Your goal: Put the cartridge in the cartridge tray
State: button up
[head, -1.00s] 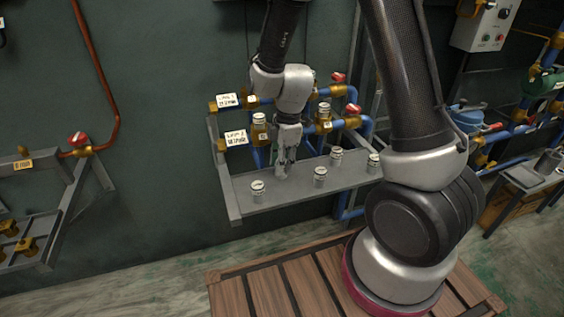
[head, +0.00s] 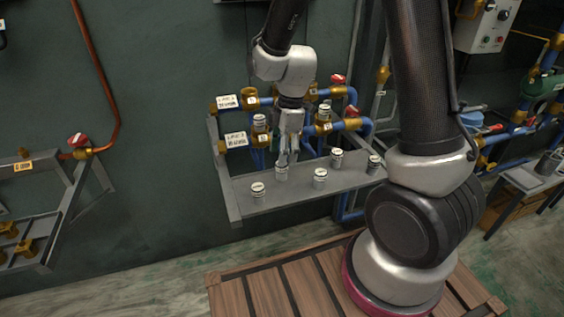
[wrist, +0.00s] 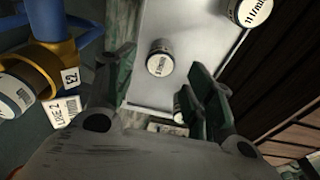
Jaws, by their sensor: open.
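The cartridge tray (head: 240,207) is a grey metal shelf on the wall. Several small white-topped cartridges stand upright on it. One cartridge (head: 281,173) stands just below and beside my gripper (head: 289,157), which is open and points down over the tray's back left part. Other cartridges stand at the front left (head: 258,190), centre (head: 320,179), back (head: 337,159) and right end (head: 374,163). In the wrist view, my spread fingers (wrist: 165,85) hold nothing, one cartridge (wrist: 160,58) shows beyond them, and another is partly hidden by the right finger.
Blue pipes with brass fittings and red valve handles (head: 351,111) run behind the tray. Brass fittings hold upright cartridges at left (head: 259,122) and right (head: 324,110). White tags (head: 235,139) hang at the left. The tray's front edge has free room between cartridges.

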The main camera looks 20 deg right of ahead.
jog(key=s+d+r+m+t, duration=0.1)
jog(key=s+d+r+m, duration=0.3)
jog(key=r, duration=0.5)
jog(key=s+d+r+m+t, duration=0.1)
jog(key=s+d+r+m, duration=0.3)
jog(key=r, duration=0.4)
jog(key=s+d+r+m+t, duration=0.1)
jog(key=s+d+r+m, duration=0.1)
jog(key=s+m, duration=0.3)
jog(key=s+d+r+m+t+h, duration=0.1)
jog(key=s+d+r+m, duration=0.1)
jog(key=s+d+m, duration=0.2)
jog(key=shift+s+d+r+m, duration=0.2)
jog(key=shift+s+r+m, duration=0.25)
jog(key=shift+s, duration=0.55)
notch_tip(320, 180, up, 7)
notch_tip(320, 180, down, 7)
